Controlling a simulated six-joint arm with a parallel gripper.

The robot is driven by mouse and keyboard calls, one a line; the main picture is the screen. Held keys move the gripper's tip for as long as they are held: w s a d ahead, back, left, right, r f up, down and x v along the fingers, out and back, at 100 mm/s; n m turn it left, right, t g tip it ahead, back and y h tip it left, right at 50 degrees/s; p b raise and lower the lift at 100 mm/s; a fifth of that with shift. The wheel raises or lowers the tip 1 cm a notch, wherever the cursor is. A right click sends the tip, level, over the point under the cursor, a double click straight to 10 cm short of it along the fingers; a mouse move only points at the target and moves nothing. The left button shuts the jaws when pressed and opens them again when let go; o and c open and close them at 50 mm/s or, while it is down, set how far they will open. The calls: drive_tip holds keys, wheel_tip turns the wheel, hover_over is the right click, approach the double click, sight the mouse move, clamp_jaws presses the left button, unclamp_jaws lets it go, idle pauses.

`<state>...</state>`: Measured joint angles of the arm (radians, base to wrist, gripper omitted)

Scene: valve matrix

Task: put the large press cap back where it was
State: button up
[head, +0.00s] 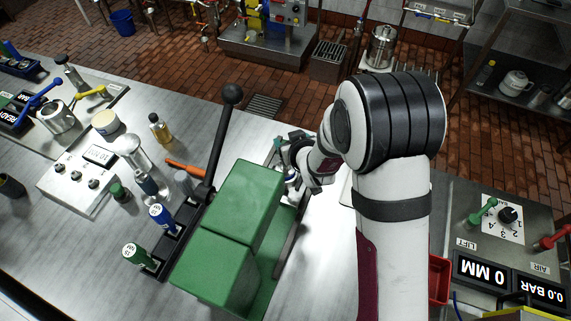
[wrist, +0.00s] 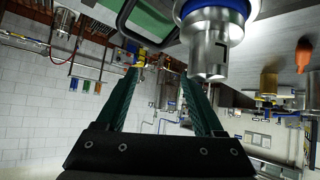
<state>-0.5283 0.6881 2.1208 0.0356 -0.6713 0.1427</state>
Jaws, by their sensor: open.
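My gripper (head: 290,160) is beyond the green press (head: 237,225), partly hidden by my arm and the press body. In the wrist view my gripper (wrist: 161,76) shows two green fingers spread apart, with nothing held between them. A shiny metal cylinder with a blue band (wrist: 210,45) is close to the right fingertip and partly covers the view past it; I cannot tell if they touch. It may be the large press cap, but I cannot tell for sure. A blue-topped piece (head: 160,216) and a green-topped piece (head: 136,255) stand in a black rack beside the press.
The press's black lever (head: 220,135) rises tall left of my gripper. A grey control box (head: 85,172), an amber bottle (head: 159,129) and an orange handle (head: 184,168) are further left. A red bin (head: 438,280) and the LIFT and AIR panel (head: 505,240) are right of my arm.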

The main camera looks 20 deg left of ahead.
drive_tip(key=s+r+n+g+h, duration=0.2)
drive_tip(key=s+r+g+h, duration=0.15)
drive_tip(key=r, duration=0.45)
drive_tip(key=s+r+n+g+h, duration=0.2)
drive_tip(key=r+g+h, duration=0.1)
drive_tip(key=r+g, duration=0.3)
drive_tip(key=shift+t, duration=0.55)
drive_tip(key=f, duration=0.9)
drive_tip(key=d+f, duration=0.1)
drive_tip(key=f, duration=0.3)
drive_tip(key=shift+s+d+f, duration=0.1)
drive_tip(key=shift+s+f, duration=0.2)
drive_tip(key=shift+s, duration=0.05)
drive_tip(key=shift+f, duration=0.3)
clamp_jaws()
